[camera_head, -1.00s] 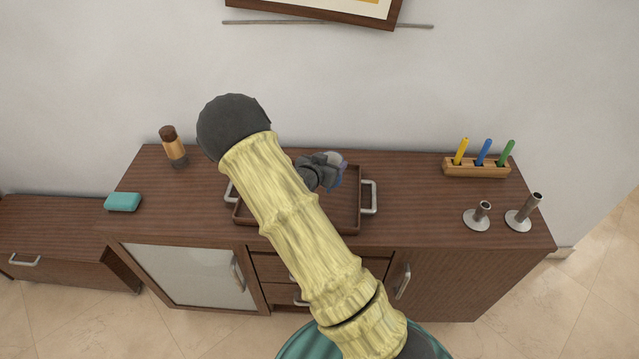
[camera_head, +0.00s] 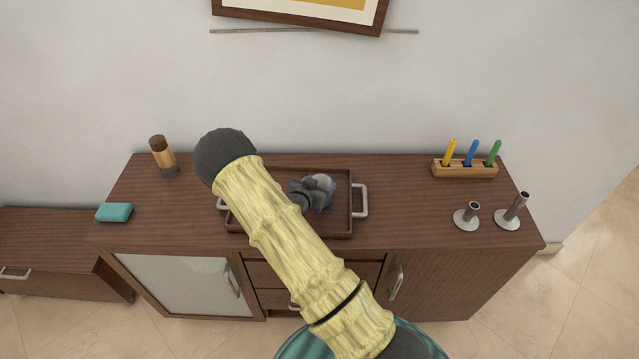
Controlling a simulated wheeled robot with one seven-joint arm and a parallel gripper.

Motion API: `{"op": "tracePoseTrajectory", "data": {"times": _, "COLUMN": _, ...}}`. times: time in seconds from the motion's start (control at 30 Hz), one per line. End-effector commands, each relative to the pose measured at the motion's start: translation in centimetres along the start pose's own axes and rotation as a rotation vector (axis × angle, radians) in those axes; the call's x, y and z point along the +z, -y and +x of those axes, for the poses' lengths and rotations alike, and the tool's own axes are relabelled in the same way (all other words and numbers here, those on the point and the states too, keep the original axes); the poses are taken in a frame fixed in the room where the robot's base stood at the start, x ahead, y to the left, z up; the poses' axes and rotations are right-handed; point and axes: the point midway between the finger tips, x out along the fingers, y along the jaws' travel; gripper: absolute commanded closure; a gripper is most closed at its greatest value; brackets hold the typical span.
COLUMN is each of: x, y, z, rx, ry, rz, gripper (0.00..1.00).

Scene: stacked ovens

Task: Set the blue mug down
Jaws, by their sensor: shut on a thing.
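The blue mug (camera_head: 323,184) shows as a small bluish-purple and grey shape over the brown wooden tray (camera_head: 343,223). My gripper (camera_head: 313,191) is shut on the mug, from the left and near side. My gripper and forearm hide much of the mug and the left part of the tray. I cannot tell whether the mug's base touches the tray floor.
The tray, with metal handles (camera_head: 361,200), stands on a brown cabinet (camera_head: 410,215). A brown-capped bottle (camera_head: 163,157) and teal block (camera_head: 114,212) are left. A pen holder (camera_head: 465,170) and two metal candle holders (camera_head: 467,216) (camera_head: 511,211) are right.

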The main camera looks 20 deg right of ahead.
Motion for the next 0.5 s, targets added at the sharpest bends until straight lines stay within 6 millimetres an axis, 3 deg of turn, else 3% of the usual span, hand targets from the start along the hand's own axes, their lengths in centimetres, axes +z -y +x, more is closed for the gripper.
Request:
{"op": "tracePoseTrajectory", "data": {"times": 0.33, "x": 0.29, "y": -0.01, "z": 0.19, "rx": 0.0, "ry": -0.002, "rz": 0.001, "gripper": 0.7}}
{"op": "tracePoseTrajectory", "data": {"times": 0.37, "x": 0.22, "y": -0.02, "z": 0.12, "rx": 0.001, "ry": -0.001, "rz": 0.0, "gripper": 0.32}}
{"op": "tracePoseTrajectory", "data": {"times": 0.43, "x": 0.2, "y": -0.02, "z": 0.11, "rx": 0.001, "ry": -0.001, "rz": 0.0, "gripper": 0.18}}
{"op": "tracePoseTrajectory", "data": {"times": 0.5, "x": 0.2, "y": -0.03, "z": 0.11, "rx": 0.001, "ry": -0.001, "rz": 0.0, "gripper": 0.16}}
